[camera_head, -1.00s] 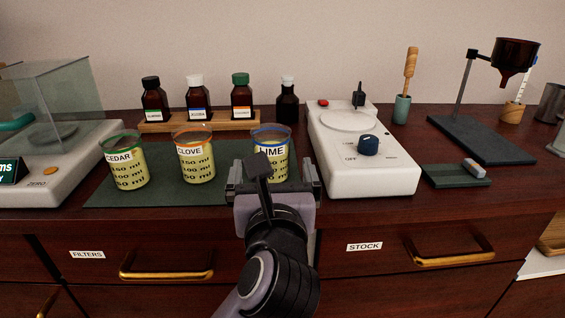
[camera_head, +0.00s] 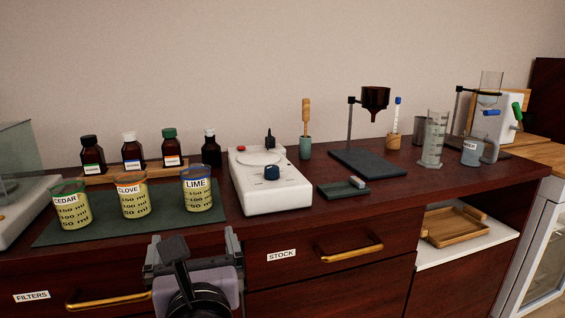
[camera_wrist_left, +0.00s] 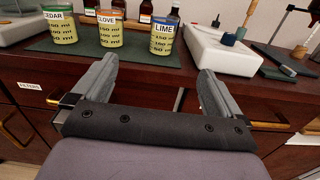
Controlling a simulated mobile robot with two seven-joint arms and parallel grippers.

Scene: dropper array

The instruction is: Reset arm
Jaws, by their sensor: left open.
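My left gripper (camera_head: 194,248) is in front of the counter, below the beakers, with its fingers apart and nothing between them. In the left wrist view, its two fingers (camera_wrist_left: 158,85) point toward the counter edge. The beaker labelled LIME (camera_head: 198,195), the beaker labelled CLOVE (camera_head: 134,200) and the beaker labelled CEDAR (camera_head: 72,210) stand upright on a dark green mat (camera_head: 110,232). Each holds yellowish contents. The gripper is apart from all of them. My right gripper is in neither view.
A white stirrer plate (camera_head: 275,195) stands right of the beakers. Several brown bottles (camera_head: 132,155) stand behind. Drawers with brass handles (camera_head: 350,252) face the gripper. A wooden tray (camera_head: 455,228) sits in an open shelf.

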